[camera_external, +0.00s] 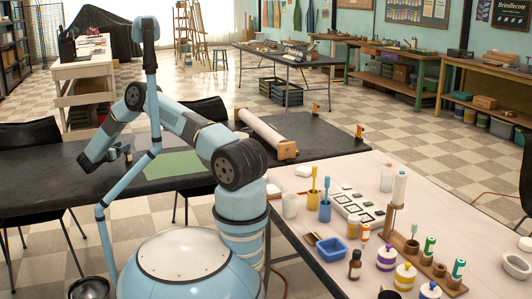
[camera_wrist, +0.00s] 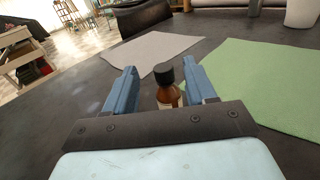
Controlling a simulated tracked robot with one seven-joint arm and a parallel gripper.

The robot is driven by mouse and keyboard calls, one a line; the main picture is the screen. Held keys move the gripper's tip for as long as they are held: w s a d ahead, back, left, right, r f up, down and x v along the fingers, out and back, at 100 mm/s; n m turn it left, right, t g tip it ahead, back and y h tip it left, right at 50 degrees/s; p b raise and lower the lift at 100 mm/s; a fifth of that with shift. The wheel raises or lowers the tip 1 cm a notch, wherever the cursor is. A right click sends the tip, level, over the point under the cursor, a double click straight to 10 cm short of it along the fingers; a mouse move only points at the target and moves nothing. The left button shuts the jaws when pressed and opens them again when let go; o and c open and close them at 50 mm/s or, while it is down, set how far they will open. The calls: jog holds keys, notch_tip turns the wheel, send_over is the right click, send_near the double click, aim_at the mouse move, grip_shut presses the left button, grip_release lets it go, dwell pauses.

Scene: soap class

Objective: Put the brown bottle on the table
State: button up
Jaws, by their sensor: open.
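A brown bottle (camera_wrist: 166,92) with a black cap stands between the two blue fingers of my gripper (camera_wrist: 163,84) in the wrist view. My gripper is open, with gaps beside the bottle; its lower part is hidden behind the gripper's dark bar. In the camera_external view my gripper (camera_external: 122,152) is low over the dark table (camera_external: 50,178) at left, and the bottle there is too small to make out surely. The dark table top (camera_wrist: 85,85) also shows in the wrist view. Another brown bottle with a dark cap (camera_external: 355,265) stands on the pale table (camera_external: 315,245).
A green sheet (camera_external: 172,164) lies right of my gripper; it also shows in the wrist view (camera_wrist: 262,85), beside a grey sheet (camera_wrist: 155,50). The pale table holds paint pots, a blue tray (camera_external: 331,249) and cups. A black chair (camera_external: 30,140) stands at left.

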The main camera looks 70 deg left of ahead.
jog(key=shift+w+f+t, duration=0.2)
jog(key=shift+t, duration=0.1)
jog(key=shift+x, duration=2.45)
jog(key=shift+c, duration=0.5)
grip_shut()
